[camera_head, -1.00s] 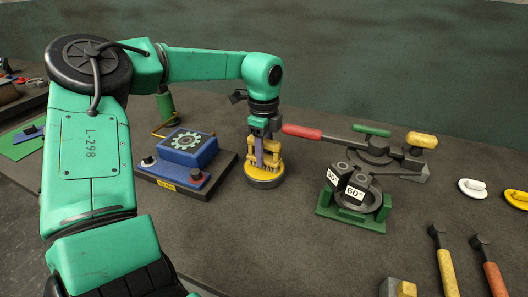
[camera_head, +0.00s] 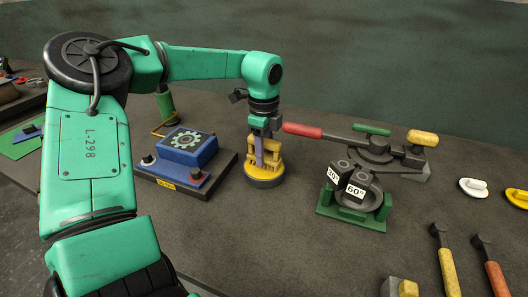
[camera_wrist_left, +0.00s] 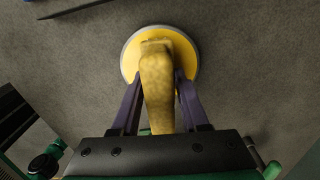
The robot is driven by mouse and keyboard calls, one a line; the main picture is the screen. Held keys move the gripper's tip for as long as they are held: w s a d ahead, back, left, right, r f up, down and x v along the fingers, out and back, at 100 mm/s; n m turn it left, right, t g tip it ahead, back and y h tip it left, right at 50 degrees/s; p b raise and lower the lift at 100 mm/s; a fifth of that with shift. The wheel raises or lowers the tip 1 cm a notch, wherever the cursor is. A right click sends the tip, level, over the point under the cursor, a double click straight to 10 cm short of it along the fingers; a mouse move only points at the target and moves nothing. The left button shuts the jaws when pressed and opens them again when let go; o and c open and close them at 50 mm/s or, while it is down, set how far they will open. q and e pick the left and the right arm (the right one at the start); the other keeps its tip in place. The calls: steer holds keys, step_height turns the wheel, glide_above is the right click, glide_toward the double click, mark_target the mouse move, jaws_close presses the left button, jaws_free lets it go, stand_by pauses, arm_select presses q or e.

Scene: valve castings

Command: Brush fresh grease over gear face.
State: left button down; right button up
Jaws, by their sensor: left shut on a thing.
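My left gripper (camera_head: 265,158) points down with its purple fingers closed on the yellow handle of a round yellow tool with a grey rim (camera_head: 264,182). In the left wrist view the handle (camera_wrist_left: 157,85) stands between the fingers, over the yellow disc (camera_wrist_left: 133,52). The disc appears to rest on the bench. A blue box with a pale gear emblem on its top (camera_head: 187,140) is left of the gripper, on a dark base. I cannot make out a separate gear or any grease for certain. My right gripper is not in view.
A green fixture (camera_head: 352,215) with dark pieces marked 30° and 60° stands right of the tool. A red-handled lever device (camera_head: 375,158) lies behind it. Two dark-headed tools with yellow (camera_head: 447,272) and red (camera_head: 494,277) handles lie at front right. The bench's front middle is clear.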

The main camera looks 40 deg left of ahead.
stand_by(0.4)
arm_select(q)
steer(key=shift+r+p, duration=2.25)
steer(key=shift+r, duration=1.25)
